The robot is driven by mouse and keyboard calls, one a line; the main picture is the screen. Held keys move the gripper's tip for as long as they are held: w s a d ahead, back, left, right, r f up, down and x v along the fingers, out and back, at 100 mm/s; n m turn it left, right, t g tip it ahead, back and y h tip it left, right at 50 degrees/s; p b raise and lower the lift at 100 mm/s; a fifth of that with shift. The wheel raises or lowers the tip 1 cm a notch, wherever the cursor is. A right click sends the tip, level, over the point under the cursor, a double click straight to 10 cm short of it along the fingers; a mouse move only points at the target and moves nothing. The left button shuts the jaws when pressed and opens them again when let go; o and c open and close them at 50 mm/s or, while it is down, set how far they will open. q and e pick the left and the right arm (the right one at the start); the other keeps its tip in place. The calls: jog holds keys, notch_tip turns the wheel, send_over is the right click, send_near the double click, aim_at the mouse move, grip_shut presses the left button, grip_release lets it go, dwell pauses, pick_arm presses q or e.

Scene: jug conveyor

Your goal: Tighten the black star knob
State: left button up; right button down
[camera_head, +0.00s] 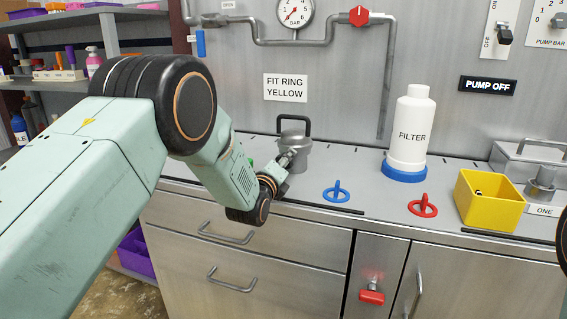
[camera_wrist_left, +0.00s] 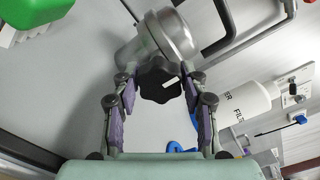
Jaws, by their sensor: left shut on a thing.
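The black star knob (camera_wrist_left: 160,78) sits on the front of a grey metal housing (camera_wrist_left: 172,32) in the left wrist view. It has a white mark on its face. In the head view the housing (camera_head: 297,147) with its dark top handle stands on the counter, and the knob is hidden behind my gripper. My left gripper (camera_wrist_left: 158,82) is shut on the knob, with one finger on each side of it. It also shows in the head view (camera_head: 288,160), at the housing's front. My right gripper is out of view.
Right of the housing on the counter (camera_head: 322,170) are a blue ring (camera_head: 336,193), a white filter bottle (camera_head: 411,132) on a blue base, a red ring (camera_head: 423,208) and a yellow bin (camera_head: 491,203). A pipe (camera_head: 388,80) runs along the back wall.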

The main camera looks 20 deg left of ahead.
pick_arm(q)
jog(key=o, duration=1.2)
jog(key=shift+c, duration=0.2)
jog(key=s, duration=1.2)
jog(key=shift+a, duration=0.2)
